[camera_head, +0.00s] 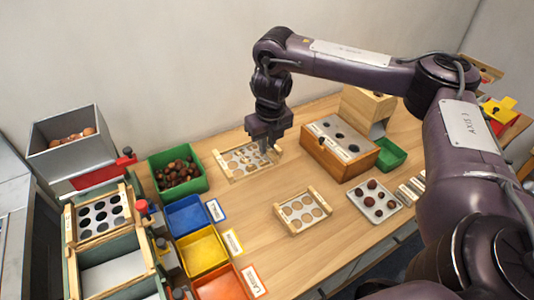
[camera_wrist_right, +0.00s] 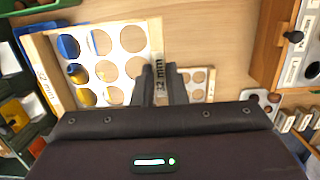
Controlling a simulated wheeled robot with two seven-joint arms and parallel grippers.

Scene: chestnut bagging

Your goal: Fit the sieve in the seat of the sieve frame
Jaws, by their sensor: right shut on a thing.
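My right gripper (camera_head: 266,145) is shut on the rim of a light wooden sieve (camera_head: 236,170) with large round holes. In the wrist view the fingers (camera_wrist_right: 165,85) grip the rim marked 32 mm of this sieve (camera_wrist_right: 157,40). Blue and yellow show through some holes, so it is held up off the table. The sieve frame (camera_head: 72,265) is green and stands at the left, apart from the held sieve. A sieve with dark holes (camera_head: 99,229) sits in its upper part. Lower down is a section with a pale plain surface (camera_head: 113,275). My left gripper is not in view.
A second wooden sieve (camera_head: 302,228) lies on the table. Green (camera_head: 196,184), blue (camera_head: 186,216), yellow (camera_head: 202,251) and orange (camera_head: 220,287) bins stand between the held sieve and the frame. A wooden box (camera_head: 335,165) and chestnut tray (camera_head: 374,201) are at the right.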

